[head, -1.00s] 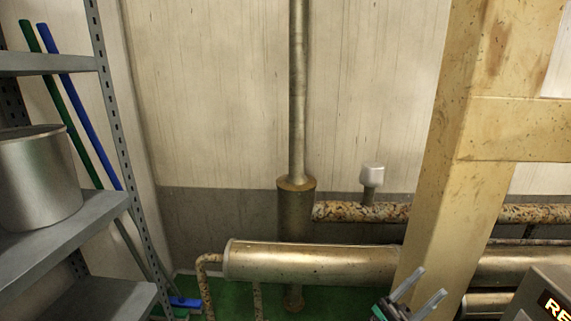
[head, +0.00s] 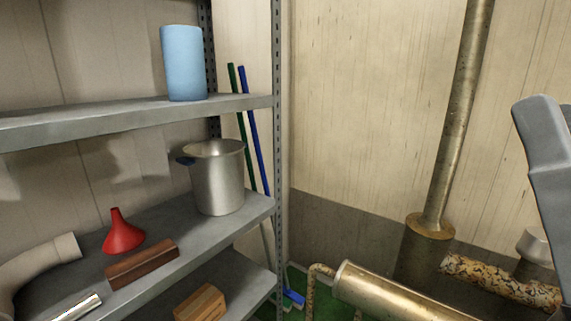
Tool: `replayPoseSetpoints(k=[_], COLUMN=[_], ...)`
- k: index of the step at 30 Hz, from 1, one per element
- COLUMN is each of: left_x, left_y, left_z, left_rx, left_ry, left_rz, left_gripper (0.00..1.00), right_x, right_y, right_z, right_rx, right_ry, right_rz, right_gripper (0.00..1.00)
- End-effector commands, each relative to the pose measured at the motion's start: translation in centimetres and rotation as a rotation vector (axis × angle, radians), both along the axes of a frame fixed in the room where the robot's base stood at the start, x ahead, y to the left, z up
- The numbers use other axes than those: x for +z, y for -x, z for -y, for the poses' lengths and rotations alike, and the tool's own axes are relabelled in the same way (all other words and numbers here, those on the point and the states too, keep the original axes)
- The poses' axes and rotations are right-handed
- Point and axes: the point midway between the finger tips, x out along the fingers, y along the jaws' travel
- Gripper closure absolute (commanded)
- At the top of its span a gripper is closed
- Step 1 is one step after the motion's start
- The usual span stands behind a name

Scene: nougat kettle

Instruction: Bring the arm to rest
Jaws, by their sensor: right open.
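My right gripper (head: 546,165) shows as a large grey part at the right edge, partly cut off by the frame. It is open, and I see nothing held in it. It is in front of the pale wall and the pipes. My left gripper is not in view.
A grey shelf rack (head: 60,128) on the left holds a blue roll (head: 183,63), a steel pot (head: 217,180), a red funnel (head: 123,235) and a brown block (head: 142,264). Green and blue poles (head: 253,135) stand behind it. Pipes (head: 395,296) run along the wall at lower right.

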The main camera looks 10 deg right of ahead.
Motion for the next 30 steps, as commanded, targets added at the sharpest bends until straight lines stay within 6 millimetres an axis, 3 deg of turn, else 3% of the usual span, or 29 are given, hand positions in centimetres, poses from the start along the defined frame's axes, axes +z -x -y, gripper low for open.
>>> replayPoseSetpoints(k=[2, 4, 11, 21, 24, 27, 30], left_x=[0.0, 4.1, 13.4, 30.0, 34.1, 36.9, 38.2], left_y=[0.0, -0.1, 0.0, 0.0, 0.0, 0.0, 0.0], left_z=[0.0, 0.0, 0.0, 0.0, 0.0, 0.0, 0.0], left_rx=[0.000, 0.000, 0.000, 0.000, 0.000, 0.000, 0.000], left_ry=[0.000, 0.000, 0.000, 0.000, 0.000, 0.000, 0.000], left_rz=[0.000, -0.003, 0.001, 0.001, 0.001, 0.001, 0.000], left_gripper=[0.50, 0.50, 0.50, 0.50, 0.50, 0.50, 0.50], right_x=[-2.4, 2.0, 11.2, 27.7, 31.9, 34.7, 35.9], right_y=[-3.1, -2.9, -3.0, -3.0, -3.0, -3.0, -3.0], right_z=[-0.1, -0.1, -0.1, -0.1, -0.1, -0.1, -0.1], right_rx=[-0.148, -0.173, -0.168, -0.168, -0.168, -0.168, -0.168], right_ry=[0.122, 0.139, 0.137, 0.136, 0.136, 0.136, 0.136], right_rz=[-0.162, -0.148, -0.150, -0.150, -0.150, -0.150, -0.150], right_gripper=[0.54, 0.54, 0.54, 0.54, 0.54, 0.54, 0.54])
